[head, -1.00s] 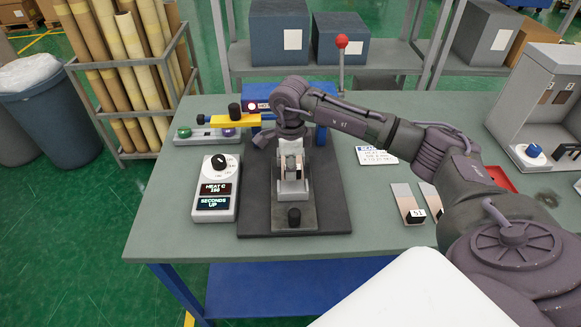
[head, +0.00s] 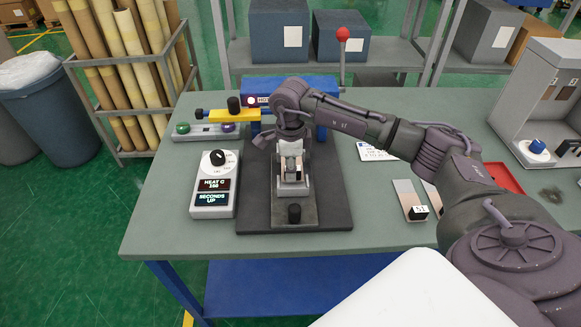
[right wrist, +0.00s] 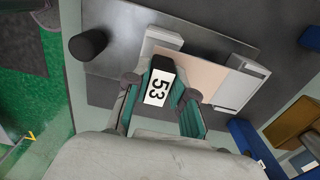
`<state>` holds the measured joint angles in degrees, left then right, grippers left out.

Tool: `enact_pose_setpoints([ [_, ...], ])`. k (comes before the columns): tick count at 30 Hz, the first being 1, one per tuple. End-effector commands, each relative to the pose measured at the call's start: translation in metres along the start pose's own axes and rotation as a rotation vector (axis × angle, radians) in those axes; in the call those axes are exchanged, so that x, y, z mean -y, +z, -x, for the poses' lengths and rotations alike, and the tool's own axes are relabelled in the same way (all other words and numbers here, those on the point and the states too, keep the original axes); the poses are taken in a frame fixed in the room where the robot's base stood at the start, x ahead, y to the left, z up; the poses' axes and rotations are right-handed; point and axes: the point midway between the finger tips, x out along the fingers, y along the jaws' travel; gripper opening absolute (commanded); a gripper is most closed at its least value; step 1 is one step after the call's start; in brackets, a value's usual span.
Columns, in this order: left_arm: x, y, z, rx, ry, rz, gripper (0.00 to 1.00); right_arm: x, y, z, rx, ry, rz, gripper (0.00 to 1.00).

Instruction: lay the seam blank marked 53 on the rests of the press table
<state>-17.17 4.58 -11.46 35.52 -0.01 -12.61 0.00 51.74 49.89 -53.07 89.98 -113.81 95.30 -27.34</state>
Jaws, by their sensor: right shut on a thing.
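The seam blank marked 53 (right wrist: 158,86) has a black end with a white label and a pale peach sheet (right wrist: 195,75). My right gripper (right wrist: 161,92) is shut on its labelled end. The sheet reaches across between the two pale grey rests (right wrist: 247,78) of the press table; whether it touches them I cannot tell. In the head view my right gripper (head: 291,158) is over the rests (head: 293,187), and its wrist hides much of the blank. The press table's dark plate (head: 331,212) lies beneath. My left gripper is out of view.
A blank marked 51 (head: 410,200) lies on the bench right of the press, with another partly behind my arm. A heat control box (head: 214,184) stands left. A blue press frame with a yellow bar (head: 215,115) is behind. A red-knobbed lever (head: 342,36) rises at the back.

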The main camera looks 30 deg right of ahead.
Motion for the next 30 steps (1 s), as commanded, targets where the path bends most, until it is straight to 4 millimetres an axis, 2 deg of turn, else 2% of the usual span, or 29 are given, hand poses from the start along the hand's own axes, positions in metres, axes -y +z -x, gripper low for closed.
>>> enact_pose_setpoints([
  [3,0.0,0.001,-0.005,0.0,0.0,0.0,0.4,0.0,0.0,-0.006,0.0,0.0,0.0,0.0],
  [11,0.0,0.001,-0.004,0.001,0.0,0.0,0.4,0.0,0.0,-0.005,0.0,0.0,0.0,0.0],
  [12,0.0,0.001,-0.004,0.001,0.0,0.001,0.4,0.0,0.0,-0.005,0.0,0.0,0.0,0.31],
  [16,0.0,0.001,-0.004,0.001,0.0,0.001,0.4,0.0,0.0,-0.005,0.0,0.0,0.0,0.52],
  [26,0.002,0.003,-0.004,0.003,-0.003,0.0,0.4,0.0,0.0,-0.004,0.0,0.0,0.0,0.53],
  [30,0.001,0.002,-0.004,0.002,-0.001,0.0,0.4,0.001,0.0,0.011,0.002,-0.003,-0.001,0.53],
])
